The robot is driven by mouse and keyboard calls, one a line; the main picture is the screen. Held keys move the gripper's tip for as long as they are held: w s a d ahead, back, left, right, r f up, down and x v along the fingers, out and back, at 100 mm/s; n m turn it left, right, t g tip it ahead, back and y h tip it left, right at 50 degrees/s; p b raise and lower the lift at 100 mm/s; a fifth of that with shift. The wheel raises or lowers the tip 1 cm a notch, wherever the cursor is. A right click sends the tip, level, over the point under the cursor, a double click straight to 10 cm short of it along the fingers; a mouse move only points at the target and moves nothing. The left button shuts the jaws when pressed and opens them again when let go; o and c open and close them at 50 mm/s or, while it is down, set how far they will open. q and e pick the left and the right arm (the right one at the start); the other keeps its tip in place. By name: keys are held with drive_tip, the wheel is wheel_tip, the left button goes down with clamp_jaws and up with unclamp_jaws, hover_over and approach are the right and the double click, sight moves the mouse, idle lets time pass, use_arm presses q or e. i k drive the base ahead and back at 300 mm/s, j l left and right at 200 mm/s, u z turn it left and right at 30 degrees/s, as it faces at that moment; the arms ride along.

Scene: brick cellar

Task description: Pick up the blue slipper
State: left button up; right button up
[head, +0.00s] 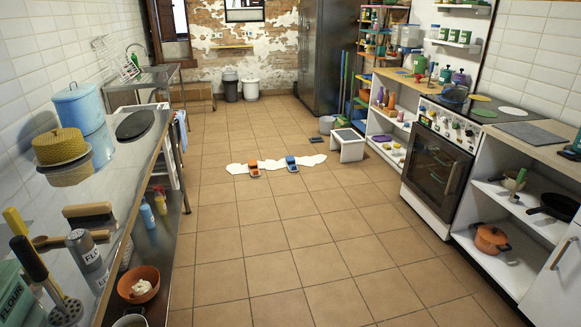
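A small blue object (291,161), which looks like the blue slipper, rests on the tiled floor well ahead, around the middle of the head view. It is at the front edge of a white, irregularly shaped mat or sheet (272,166). A similar orange object (254,168) rests just to its left, apart from it. Both are too small to make out in detail. Neither of my grippers is in view.
A long metal counter (155,150) runs along the left. The oven (435,165) and open shelving (510,205) line the right. A white stool (347,147) stands right of the mat. The tiled floor (290,245) between me and the mat is clear.

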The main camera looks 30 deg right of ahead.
sight(290, 163)
drive_tip(key=i+l+z, duration=0.3)
drive_tip(key=i+l, duration=0.2)
drive_tip(key=i+l+z, duration=0.3)
drive_tip(key=i, duration=0.4)
drive_tip(key=i+l+z, duration=0.3)
drive_tip(key=i, duration=0.35)
drive_tip(key=i+z, duration=0.3)
drive_tip(key=i, duration=2.55)
drive_tip(key=i+u, duration=0.15)
drive_tip(key=i, duration=0.45)
drive_tip(key=i+l+u, duration=0.15)
drive_tip(key=i, duration=0.5)
drive_tip(key=i+l+u, duration=0.1)
drive_tip(key=i, duration=0.5)
